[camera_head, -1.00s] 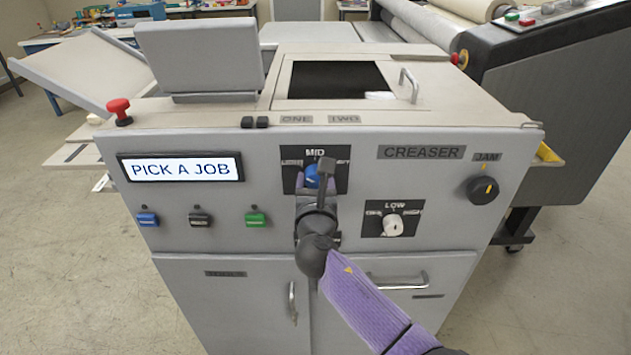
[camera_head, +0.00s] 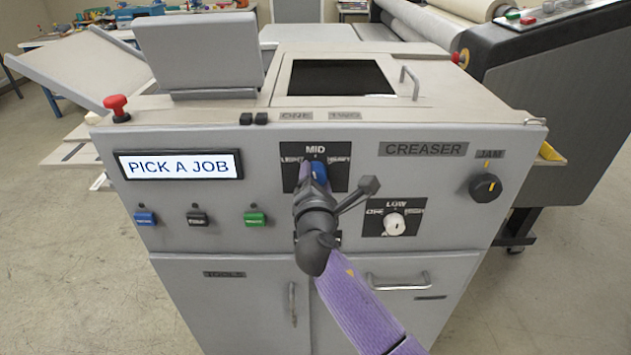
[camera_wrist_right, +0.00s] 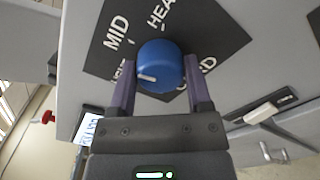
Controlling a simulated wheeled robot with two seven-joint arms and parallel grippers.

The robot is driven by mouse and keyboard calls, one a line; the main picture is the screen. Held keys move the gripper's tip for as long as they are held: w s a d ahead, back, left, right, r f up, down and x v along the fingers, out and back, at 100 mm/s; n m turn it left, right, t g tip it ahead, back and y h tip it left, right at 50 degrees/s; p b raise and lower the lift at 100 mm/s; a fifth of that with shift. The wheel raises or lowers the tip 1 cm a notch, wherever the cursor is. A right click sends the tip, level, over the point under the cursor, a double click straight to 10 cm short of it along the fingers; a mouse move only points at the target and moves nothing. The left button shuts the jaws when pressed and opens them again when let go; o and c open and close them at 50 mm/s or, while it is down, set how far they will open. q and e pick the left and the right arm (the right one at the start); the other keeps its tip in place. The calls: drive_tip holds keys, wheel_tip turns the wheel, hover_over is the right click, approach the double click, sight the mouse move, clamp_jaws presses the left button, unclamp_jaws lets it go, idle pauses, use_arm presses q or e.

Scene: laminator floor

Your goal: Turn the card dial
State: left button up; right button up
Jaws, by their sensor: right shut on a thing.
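The card dial is a round blue knob (camera_head: 321,172) on a black plate marked MID at the top of the machine's front panel. It also shows in the right wrist view (camera_wrist_right: 163,62). Its white mark there lies at the knob's lower left, facing the partly hidden label on the left finger's side. My right gripper (camera_head: 313,177) is shut on the knob, one purple finger on each side. In the head view, my gripper and wrist cover part of the knob and the plate's lower part. My left gripper is not in view.
A white knob (camera_head: 394,224) marked LOW sits at the lower right, and a black JAM knob (camera_head: 485,187) farther right. The display (camera_head: 180,165) reads PICK A JOB above several push buttons. A red mushroom button (camera_head: 116,106) stands at the top left corner.

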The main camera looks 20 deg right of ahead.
drive_tip(key=shift+f+m+b, duration=0.1)
drive_tip(key=shift+m+b, duration=1.65)
drive_tip(key=shift+m, duration=5.35)
drive_tip(key=o, duration=1.3)
